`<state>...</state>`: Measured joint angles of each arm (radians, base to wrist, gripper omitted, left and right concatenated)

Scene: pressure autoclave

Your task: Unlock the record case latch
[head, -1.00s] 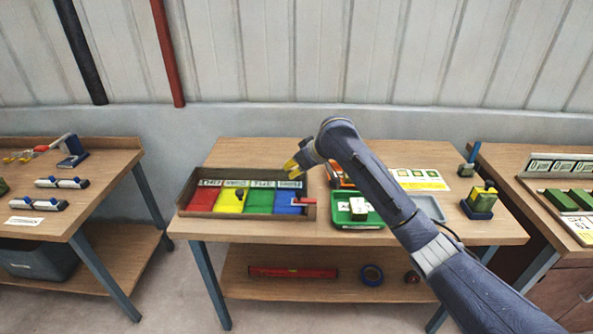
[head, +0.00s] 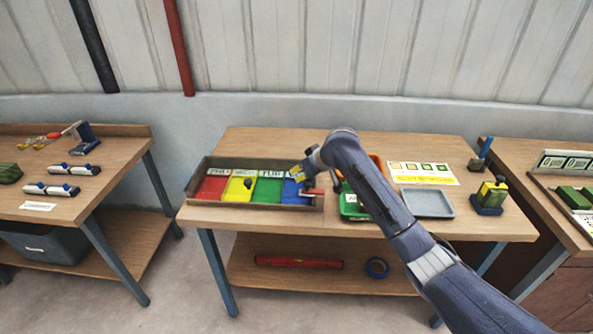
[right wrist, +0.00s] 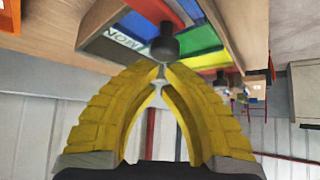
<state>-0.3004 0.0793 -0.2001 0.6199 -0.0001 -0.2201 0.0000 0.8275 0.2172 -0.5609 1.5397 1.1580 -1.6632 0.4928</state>
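The record case (head: 262,204) is a shallow brown box on the middle table, with red, yellow, green and blue panels inside. A red latch lever (head: 314,191) sits at its right front corner. My right gripper (head: 299,177) is just above and behind the lever, over the blue panel. In the right wrist view, its yellow fingers (right wrist: 161,72) curve together with their tips meeting. The black latch knob (right wrist: 164,46) is right at the fingertips, apparently not between them. The red lever (right wrist: 153,10) shows beside the knob. My left gripper is not in view.
Right of the case are a green tray (head: 352,206), partly hidden by my right arm, a grey tray (head: 429,204) and a printed card (head: 422,173). Bare tabletop lies in front of the trays.

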